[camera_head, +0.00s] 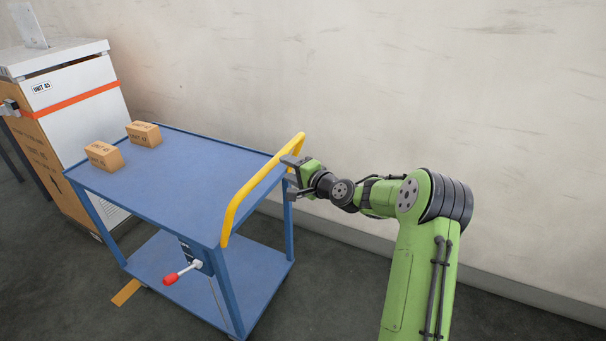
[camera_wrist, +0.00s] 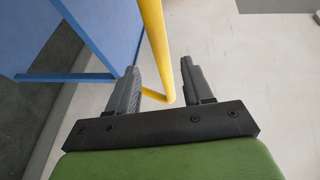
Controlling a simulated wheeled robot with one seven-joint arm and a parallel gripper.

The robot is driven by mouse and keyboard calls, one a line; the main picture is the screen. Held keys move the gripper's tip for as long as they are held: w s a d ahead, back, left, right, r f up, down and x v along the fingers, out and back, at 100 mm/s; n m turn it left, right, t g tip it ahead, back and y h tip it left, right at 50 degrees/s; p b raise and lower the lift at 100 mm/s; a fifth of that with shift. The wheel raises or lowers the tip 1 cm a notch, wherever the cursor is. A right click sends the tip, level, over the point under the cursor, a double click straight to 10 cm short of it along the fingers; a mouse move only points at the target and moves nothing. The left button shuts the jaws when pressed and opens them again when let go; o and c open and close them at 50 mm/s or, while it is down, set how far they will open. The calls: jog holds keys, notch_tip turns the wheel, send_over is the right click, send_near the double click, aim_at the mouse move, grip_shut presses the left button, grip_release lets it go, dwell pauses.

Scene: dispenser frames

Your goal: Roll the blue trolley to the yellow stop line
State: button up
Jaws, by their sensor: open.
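The blue trolley (camera_head: 185,190) stands on the dark floor, with a flat top and a lower shelf. Its yellow handle (camera_head: 262,188) runs along the right end of the top. My gripper (camera_head: 291,177) is open at the far part of this handle. In the wrist view the handle (camera_wrist: 157,45) shows between the two open fingers (camera_wrist: 158,78), with a gap on each side. A red-tipped lever (camera_head: 182,272) sticks out from the trolley's near side. A yellow-orange strip (camera_head: 125,292) lies on the floor by the trolley's near left; the trolley may hide part of it.
Two small cardboard boxes (camera_head: 144,134) (camera_head: 104,155) sit on the trolley top's left end. A white and brown cabinet (camera_head: 75,110) marked UNIT 45 stands just beyond that end. A pale wall (camera_head: 400,80) runs behind. Open floor shows at the front left.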

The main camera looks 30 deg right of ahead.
jog(key=v, duration=0.6)
jog(key=shift+s, duration=0.25)
jog(key=s+a+r+n+g+p, duration=0.25)
jog(key=s+a+n, duration=0.2)
jog(key=a, duration=0.25)
jog(key=s+a+r+n+g+p, duration=0.1)
jog(key=s+a+r+n+g, duration=0.3)
jog(key=a, duration=0.3)
jog(key=s+r+n+g+h+p, duration=0.1)
jog(key=s+r+n+h+p, duration=0.1)
jog(key=s, duration=1.1)
jog(key=s+a+r+n+g+h+p, duration=0.1)
jog(key=s+r+n+g+h+p, duration=0.1)
jog(key=s, duration=1.2)
notch_tip(320, 180, up, 3)
jog(key=shift+a+f+n+p, duration=0.25)
jog(key=shift+n+p, duration=0.1)
jog(key=shift+n, duration=0.5)
